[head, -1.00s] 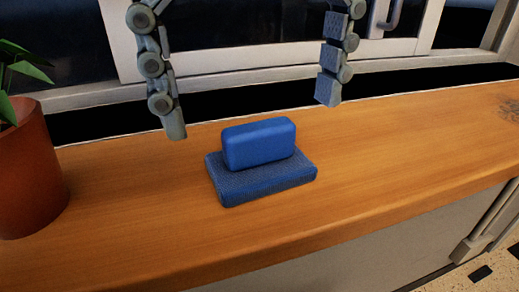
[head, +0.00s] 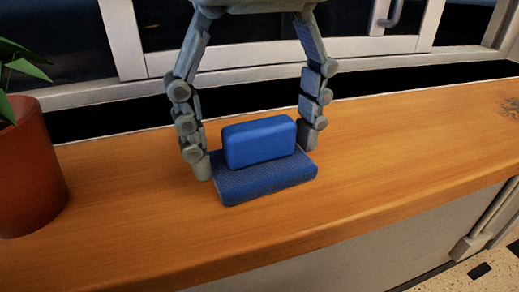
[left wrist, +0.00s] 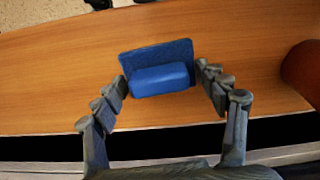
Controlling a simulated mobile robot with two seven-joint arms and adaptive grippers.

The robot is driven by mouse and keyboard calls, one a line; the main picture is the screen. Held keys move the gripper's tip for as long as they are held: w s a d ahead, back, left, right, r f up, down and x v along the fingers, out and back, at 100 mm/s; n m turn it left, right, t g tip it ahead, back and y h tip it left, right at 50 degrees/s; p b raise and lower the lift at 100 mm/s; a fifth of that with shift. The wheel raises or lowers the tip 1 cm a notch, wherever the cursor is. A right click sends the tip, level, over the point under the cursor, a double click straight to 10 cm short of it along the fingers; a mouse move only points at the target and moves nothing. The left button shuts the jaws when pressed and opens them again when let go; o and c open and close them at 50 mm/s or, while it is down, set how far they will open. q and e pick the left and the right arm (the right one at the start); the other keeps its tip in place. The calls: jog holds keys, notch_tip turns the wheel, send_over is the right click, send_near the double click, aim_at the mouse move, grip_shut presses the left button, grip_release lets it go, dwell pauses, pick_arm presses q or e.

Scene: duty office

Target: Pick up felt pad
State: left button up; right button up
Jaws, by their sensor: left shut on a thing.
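The felt pad (head: 272,182) is a flat, dark blue, textured slab lying on the wooden counter. A smooth, brighter blue block (head: 259,142) sits on top of it; I cannot tell whether the two are joined. My left gripper (head: 256,162) reaches down from above and is shut on the felt pad, one finger at each end. In the left wrist view, the pad (left wrist: 156,54) and block (left wrist: 160,80) lie between the fingertips (left wrist: 161,77). My right gripper is not in view.
A reddish-brown pot (head: 30,172) with a green plant stands on the counter (head: 400,165) at the left. A framed window (head: 255,85) runs behind. The counter to the right of the pad is clear, and its front edge drops to the floor.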

aim_at(257, 121)
pick_arm(q)
notch_tip(257, 121, up, 10)
dwell(0.6)
jog(key=o, duration=0.5)
jog(key=c, duration=0.4)
